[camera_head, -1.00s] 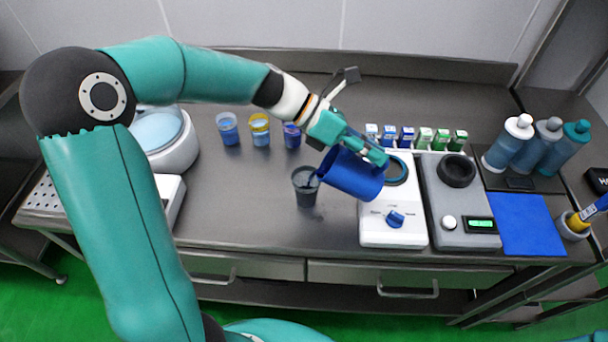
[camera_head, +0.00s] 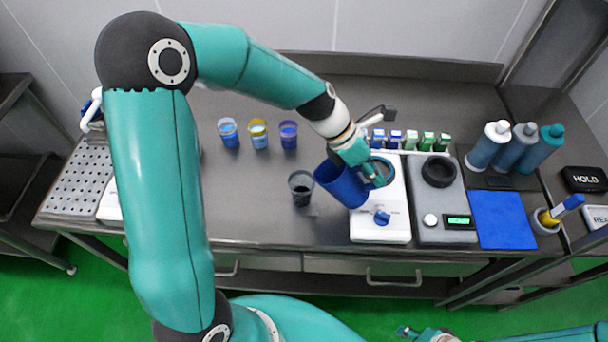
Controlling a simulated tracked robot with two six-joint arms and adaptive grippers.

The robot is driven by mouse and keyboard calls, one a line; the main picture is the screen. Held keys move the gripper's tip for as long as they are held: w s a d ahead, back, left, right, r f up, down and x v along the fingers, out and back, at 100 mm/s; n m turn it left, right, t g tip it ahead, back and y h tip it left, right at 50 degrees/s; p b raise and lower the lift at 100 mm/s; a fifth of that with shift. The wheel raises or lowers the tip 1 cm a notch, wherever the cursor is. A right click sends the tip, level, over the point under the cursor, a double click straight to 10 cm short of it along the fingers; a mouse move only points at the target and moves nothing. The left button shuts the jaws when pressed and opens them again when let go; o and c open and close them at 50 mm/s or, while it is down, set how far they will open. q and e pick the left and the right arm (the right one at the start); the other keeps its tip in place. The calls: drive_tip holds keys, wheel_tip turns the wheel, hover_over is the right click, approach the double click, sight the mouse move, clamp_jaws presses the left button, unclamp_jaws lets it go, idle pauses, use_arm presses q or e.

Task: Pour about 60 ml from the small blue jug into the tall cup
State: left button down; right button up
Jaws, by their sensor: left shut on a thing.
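My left gripper (camera_head: 372,172) is shut on the small blue jug (camera_head: 343,188), holding it at its right side. The jug leans to the left, its mouth facing up and left, just right of the tall cup and partly in front of the white machine. The tall cup (camera_head: 302,190) is grey and see-through, stands upright on the steel counter, and has dark contents low inside. I see no stream between jug and cup. My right gripper (camera_head: 414,333) shows only in part at the bottom edge; its fingers are too unclear to read.
A white machine with a blue knob (camera_head: 380,232) and a grey scale with a green display (camera_head: 445,205) stand right, then a blue mat (camera_head: 503,220) and bottles (camera_head: 488,146). Counter left of the cup is clear.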

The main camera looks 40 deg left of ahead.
use_arm(q)
drive_tip(key=shift+d, duration=0.2)
drive_tip(key=shift+w+f+y, duration=0.1)
drive_tip(key=shift+y, duration=0.2)
idle(1.4)
drive_tip(key=shift+d, duration=0.15)
